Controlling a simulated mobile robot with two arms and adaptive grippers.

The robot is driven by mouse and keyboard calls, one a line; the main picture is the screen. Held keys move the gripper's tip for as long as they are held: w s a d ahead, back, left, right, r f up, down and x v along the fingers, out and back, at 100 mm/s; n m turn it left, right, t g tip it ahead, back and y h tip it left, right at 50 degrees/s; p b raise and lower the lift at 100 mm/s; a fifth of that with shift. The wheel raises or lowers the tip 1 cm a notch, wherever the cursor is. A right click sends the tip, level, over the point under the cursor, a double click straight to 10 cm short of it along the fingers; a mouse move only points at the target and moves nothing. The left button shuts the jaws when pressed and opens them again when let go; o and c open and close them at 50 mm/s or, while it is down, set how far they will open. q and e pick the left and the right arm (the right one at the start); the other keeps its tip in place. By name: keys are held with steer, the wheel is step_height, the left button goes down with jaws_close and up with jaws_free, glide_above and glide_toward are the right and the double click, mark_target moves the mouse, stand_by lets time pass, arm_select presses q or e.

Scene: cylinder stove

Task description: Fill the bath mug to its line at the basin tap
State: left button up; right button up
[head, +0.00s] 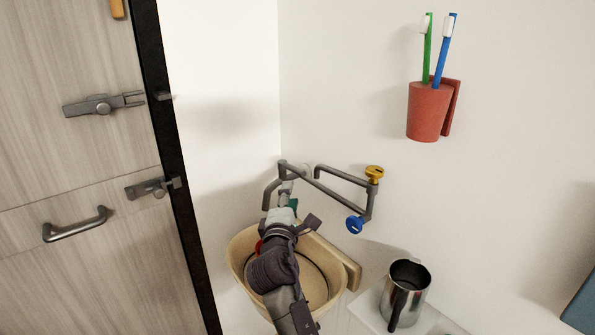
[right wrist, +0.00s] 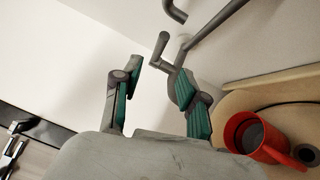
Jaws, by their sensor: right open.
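The red mug (right wrist: 254,136) stands in the beige basin (right wrist: 290,78) under the tap, seen from above with its handle toward the lower right. Its inside looks grey; I cannot make out a line or a water level. In the head view my arm hides most of it, leaving a sliver of red (head: 258,246). The grey tap pipe (head: 325,188) has a yellow knob (head: 375,173) and a blue knob (head: 355,224). My right gripper (right wrist: 158,74) is open, its teal-padded fingers near a grey lever (right wrist: 160,46) by the tap; contact is unclear. My left gripper is out of view.
A steel pitcher (head: 409,275) with a black handle stands on a white ledge (head: 371,311) right of the basin. A red cup (head: 429,111) with two toothbrushes hangs on the wall. A wooden door (head: 80,160) with latches is at left.

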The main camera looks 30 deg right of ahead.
mark_target(295, 172)
steer(key=p+x, duration=0.1)
steer(key=x, duration=0.4)
steer(key=shift+w+d+r, duration=0.2)
steer(key=shift+w+d, duration=0.05)
steer(key=shift+d, duration=0.05)
steer(key=x, duration=0.5)
steer(key=shift+w+p, duration=0.25)
steer(key=shift+p, duration=0.1)
steer(key=shift+w+d, duration=0.2)
steer(key=shift+w+d+f, duration=0.1)
steer(key=shift+w, duration=0.05)
steer(key=c, duration=0.8)
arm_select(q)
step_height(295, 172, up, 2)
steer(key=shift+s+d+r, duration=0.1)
